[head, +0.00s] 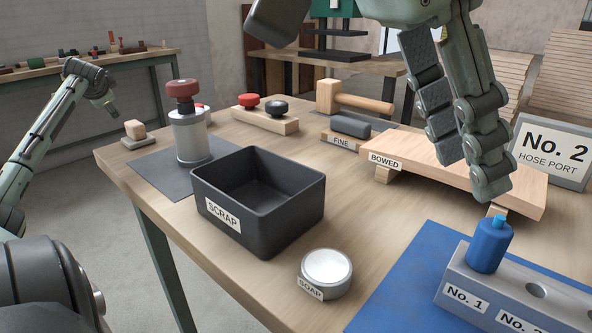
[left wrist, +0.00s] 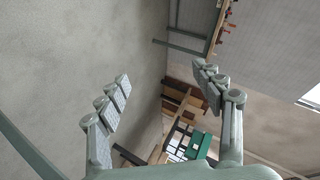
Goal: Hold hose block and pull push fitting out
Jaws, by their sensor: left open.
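The grey hose block (head: 460,295) sits on a blue mat (head: 400,280) at the lower right of the head view, cut off by the frame edge. Its front carries a "No. 1" label and a partly cut label beside it. The blue push fitting (head: 489,246) stands upright in the block above "No. 1". An empty round hole shows to its right. My right gripper (head: 468,172) hangs above the fitting, fingers down and apart, holding nothing and not touching it. My left gripper (left wrist: 162,75) is open and empty in the left wrist view, away from the block.
A "No. 2 HOSE PORT" sign (head: 552,152) stands behind the bowed board (head: 460,162). A black SCRAP bin (head: 290,220) and a SOAP tin (head: 327,290) stand left of the mat. A mallet (head: 328,97) and a red-capped cylinder (head: 190,140) stand farther back.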

